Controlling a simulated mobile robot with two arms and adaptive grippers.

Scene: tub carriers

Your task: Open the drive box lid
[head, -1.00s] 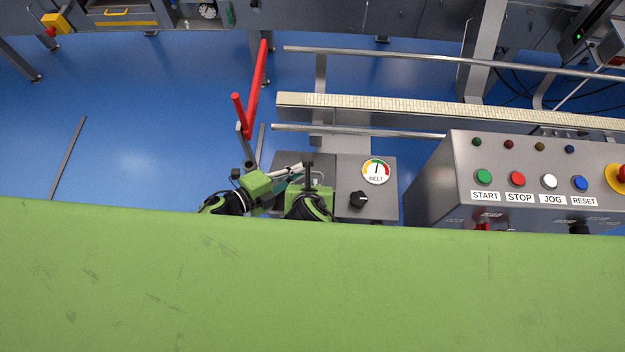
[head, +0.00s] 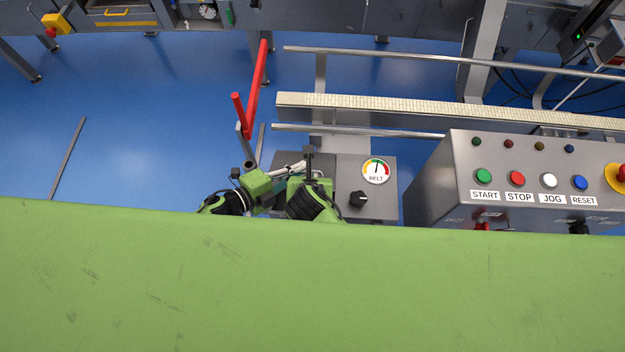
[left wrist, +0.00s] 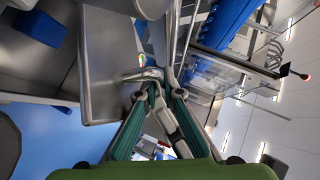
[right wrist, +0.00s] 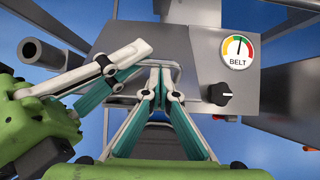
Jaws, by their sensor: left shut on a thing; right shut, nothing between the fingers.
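The drive box (head: 385,205) is a grey metal box with a BELT gauge and a black knob; it also shows in the right wrist view (right wrist: 245,100). The lid (right wrist: 170,35) is the plain grey panel left of the gauge and looks flat. A thin metal loop handle (right wrist: 176,72) stands on it. My left gripper (head: 302,166) reaches in from the left and is shut on what looks like this handle; its fingertips (left wrist: 150,80) meet at a metal bar in the left wrist view. My right gripper (right wrist: 158,75) is shut and empty beside the handle, close to the left fingers.
A red lever (head: 255,90) rises left of the drive box. A conveyor (head: 400,105) with rails runs behind it. A button console (head: 540,170) stands to the right. My green body hides the near part.

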